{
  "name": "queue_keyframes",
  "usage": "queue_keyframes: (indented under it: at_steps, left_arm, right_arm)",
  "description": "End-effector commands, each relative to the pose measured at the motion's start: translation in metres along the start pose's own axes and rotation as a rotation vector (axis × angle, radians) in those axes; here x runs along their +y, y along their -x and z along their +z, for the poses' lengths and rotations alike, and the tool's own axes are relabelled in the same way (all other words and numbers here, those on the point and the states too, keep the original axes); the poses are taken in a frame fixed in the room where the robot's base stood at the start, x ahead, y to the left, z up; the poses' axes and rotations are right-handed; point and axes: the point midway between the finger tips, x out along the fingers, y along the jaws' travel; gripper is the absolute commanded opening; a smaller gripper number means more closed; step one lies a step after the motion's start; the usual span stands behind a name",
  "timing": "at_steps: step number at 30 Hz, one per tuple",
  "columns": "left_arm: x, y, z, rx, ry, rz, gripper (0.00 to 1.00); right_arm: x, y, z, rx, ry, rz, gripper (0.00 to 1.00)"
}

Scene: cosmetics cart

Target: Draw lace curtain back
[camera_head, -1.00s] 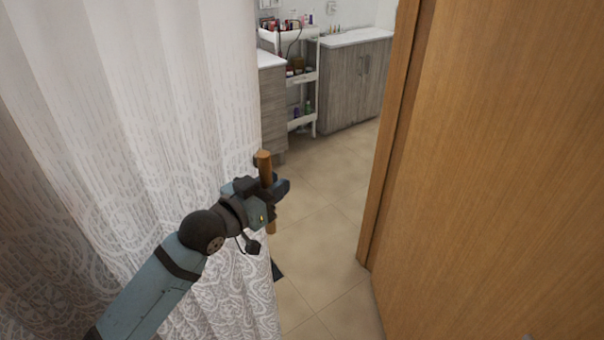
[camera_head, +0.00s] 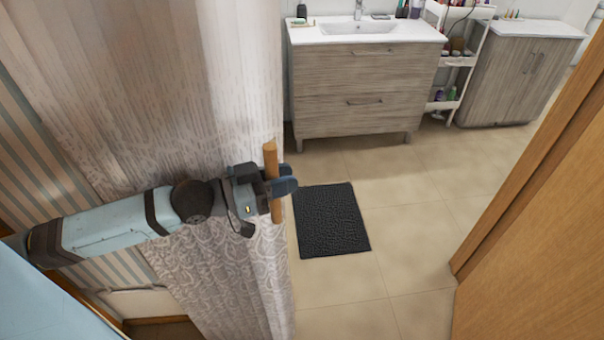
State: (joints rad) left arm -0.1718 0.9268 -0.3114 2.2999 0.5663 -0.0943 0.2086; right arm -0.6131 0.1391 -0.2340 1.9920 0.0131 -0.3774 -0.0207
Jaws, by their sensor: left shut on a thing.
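The white lace curtain (camera_head: 215,90) hangs in folds at the left of the head view, with a patterned lower part. A short wooden rod (camera_head: 270,155) stands upright at its right edge. My left gripper (camera_head: 277,187) is shut on the rod, with its dark fingers around the rod's middle. My left arm crosses in front of the curtain and hides part of it. My right gripper is not in view.
A wooden door (camera_head: 545,240) stands at the right. Beyond the opening are a sink cabinet (camera_head: 365,85), a cosmetics cart (camera_head: 455,75), another cabinet (camera_head: 515,80) and a black mat (camera_head: 330,220).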

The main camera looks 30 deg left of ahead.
Motion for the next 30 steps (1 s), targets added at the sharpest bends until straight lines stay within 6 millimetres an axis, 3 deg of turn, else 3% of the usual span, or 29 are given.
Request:
queue_keyframes:
  at_steps: [13,14,15,30]
  left_arm:
    - [-0.0002,0.0040,0.0021,-0.003,0.002,0.001,0.00]
    - [-0.0002,0.0040,0.0021,-0.003,0.002,0.000,0.29]
    - [-0.0002,0.0040,0.0021,-0.003,0.002,0.000,0.36]
    - [-0.0009,0.0084,0.0018,-0.003,0.001,-0.001,0.36]
  right_arm:
    - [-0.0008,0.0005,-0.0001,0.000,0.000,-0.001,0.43]
    - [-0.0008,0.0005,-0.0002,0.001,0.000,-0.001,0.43]
    - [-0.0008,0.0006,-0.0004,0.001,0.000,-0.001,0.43]
    - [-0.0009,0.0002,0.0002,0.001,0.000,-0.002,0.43]
